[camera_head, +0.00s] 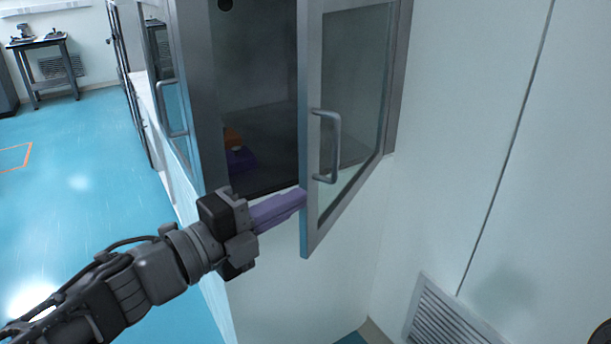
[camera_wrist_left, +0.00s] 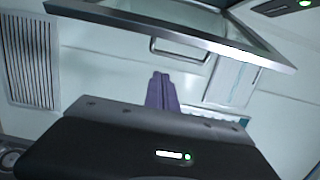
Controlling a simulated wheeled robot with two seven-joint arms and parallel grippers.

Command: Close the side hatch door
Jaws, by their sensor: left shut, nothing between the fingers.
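The side hatch door (camera_head: 311,150) stands open in the head view, a grey metal frame around a glass pane, hinged on its right side. Its bar handle (camera_head: 333,146) is on the frame near the free edge. My left gripper (camera_head: 303,194) is shut and empty, its purple fingers reaching to the door's free edge near the lower corner. I cannot tell whether the fingertips touch the frame. In the left wrist view, the shut fingers (camera_wrist_left: 161,78) point toward the door frame (camera_wrist_left: 240,48), with the handle (camera_wrist_left: 180,50) just beyond them. My right gripper is not in view.
The dark hatch opening (camera_head: 258,120) holds an orange and a purple item. Another handled door (camera_head: 172,108) is on the cabinet's left face. A wall vent (camera_head: 450,318) is low at right. Blue floor (camera_head: 90,150) lies clear at left, with a small table (camera_head: 42,60) far back.

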